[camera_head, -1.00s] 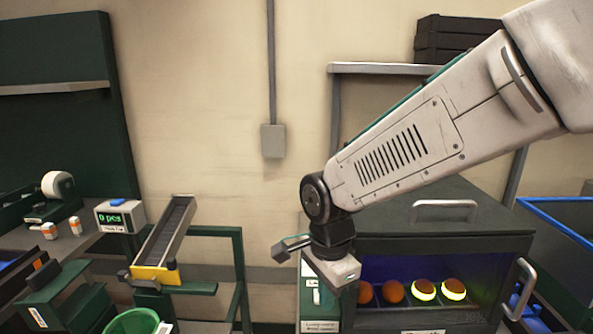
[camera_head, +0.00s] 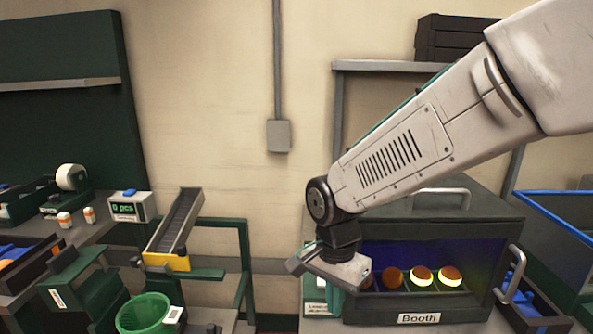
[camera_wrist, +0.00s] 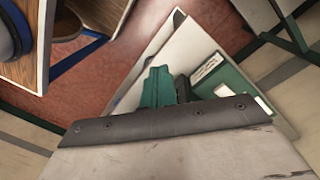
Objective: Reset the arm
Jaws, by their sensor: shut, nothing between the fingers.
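My arm reaches in from the upper right in the head view, its wrist bent down in front of the left side of the booth (camera_head: 450,222). My gripper (camera_head: 336,300) hangs there, with its teal fingers partly hidden by the wrist housing. In the wrist view the teal fingers (camera_wrist: 158,88) are together with nothing between them. Several oranges sit in a row inside the booth. The left ones, such as this orange (camera_head: 392,277), look plain, and the right ones, such as this orange (camera_head: 449,276), show bright yellow glowing patches.
A green basket (camera_head: 145,313) stands at the lower left, below a tilted dark chute (camera_head: 175,225). A counter display (camera_head: 127,207) reads "0 pcs". A blue-rimmed bin (camera_head: 560,225) is at the right.

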